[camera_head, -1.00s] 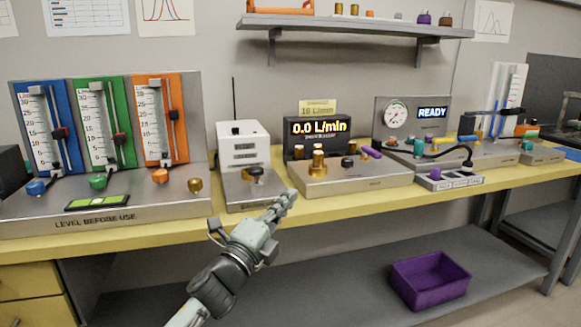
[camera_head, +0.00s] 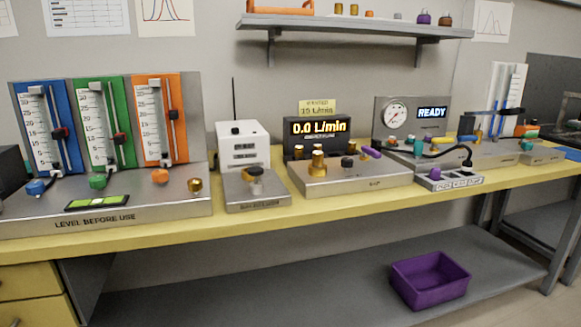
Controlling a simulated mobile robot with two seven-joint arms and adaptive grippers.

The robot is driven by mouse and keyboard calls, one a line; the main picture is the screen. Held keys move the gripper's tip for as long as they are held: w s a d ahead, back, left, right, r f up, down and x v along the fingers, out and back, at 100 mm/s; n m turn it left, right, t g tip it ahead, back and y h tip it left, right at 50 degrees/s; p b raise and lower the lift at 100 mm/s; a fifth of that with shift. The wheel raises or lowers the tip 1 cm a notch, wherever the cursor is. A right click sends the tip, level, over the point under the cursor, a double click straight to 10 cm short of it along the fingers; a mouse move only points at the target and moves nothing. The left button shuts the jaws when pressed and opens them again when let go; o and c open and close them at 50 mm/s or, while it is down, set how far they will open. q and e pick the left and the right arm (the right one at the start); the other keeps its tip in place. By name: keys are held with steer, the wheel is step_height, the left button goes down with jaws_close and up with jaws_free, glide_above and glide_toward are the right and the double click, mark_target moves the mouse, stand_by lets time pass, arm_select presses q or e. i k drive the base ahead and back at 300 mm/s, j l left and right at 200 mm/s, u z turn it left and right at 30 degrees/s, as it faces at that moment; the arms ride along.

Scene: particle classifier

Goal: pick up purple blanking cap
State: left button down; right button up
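A small purple cap (camera_head: 435,173) sits in a grey tray (camera_head: 462,182) with labelled slots near the front edge of the bench. A larger purple piece (camera_head: 424,17) stands on the wall shelf. A purple handle-like piece (camera_head: 370,153) lies at the right of the flow meter unit. The frames do not show for certain which of these is the blanking cap. Neither of my grippers is in view.
The yellow bench (camera_head: 250,221) carries the flow tube panel (camera_head: 108,205), a white device (camera_head: 243,145), the flow meter unit (camera_head: 350,180) and a gauge unit (camera_head: 412,120). A purple bin (camera_head: 430,290) stands on the lower shelf (camera_head: 300,290). A narrow bench strip in front is clear.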

mark_target(435, 172)
steer(key=l+z, duration=0.35)
steer(key=l, duration=0.3)
steer(key=l+z, duration=0.3)
steer(key=l, duration=0.35)
